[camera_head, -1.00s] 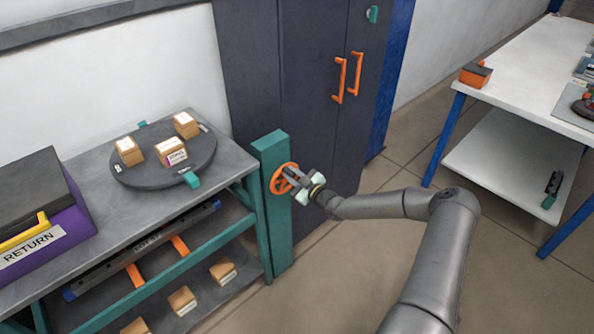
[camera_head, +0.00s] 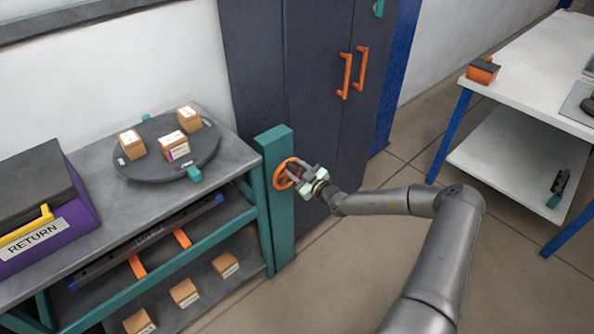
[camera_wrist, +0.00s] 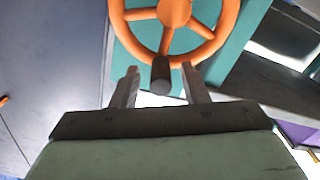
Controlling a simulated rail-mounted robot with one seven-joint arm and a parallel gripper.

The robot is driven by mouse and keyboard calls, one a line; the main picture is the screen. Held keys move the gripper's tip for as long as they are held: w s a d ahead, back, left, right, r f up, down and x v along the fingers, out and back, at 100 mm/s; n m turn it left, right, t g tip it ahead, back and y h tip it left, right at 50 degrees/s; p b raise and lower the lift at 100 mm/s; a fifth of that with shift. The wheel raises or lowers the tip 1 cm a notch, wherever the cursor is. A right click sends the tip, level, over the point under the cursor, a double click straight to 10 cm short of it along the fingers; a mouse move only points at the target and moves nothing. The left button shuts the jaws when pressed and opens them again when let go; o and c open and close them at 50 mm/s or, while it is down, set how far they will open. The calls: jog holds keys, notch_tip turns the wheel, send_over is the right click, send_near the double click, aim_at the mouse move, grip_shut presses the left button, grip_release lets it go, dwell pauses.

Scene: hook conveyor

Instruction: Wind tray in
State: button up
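An orange handwheel (camera_head: 280,184) is mounted on a teal post (camera_head: 281,225) at the bench's right end. In the wrist view the wheel (camera_wrist: 222,42) fills the top centre, with a dark knob (camera_wrist: 161,76) on the near part of its rim. My gripper (camera_head: 294,174) is at the wheel; in the wrist view my gripper (camera_wrist: 160,86) is open, one finger on each side of the knob, with gaps showing. A dark, long tray-like piece (camera_head: 120,259) with blue ends and orange strips sits under the bench top; I cannot tell how far out it is.
The bench top (camera_head: 95,180) carries a round dark turntable (camera_head: 140,172) with boxes and a purple RETURN bin (camera_head: 60,240). Several boxes lie on the lower shelf. A dark cabinet (camera_head: 310,110) stands behind the wheel. A white table (camera_head: 530,75) is at right; floor between is clear.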

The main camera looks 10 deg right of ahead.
jog(key=b+v, duration=0.2)
jog(key=v, duration=1.5)
jog(key=shift+s, duration=0.15)
jog(key=shift+d+r, duration=0.1)
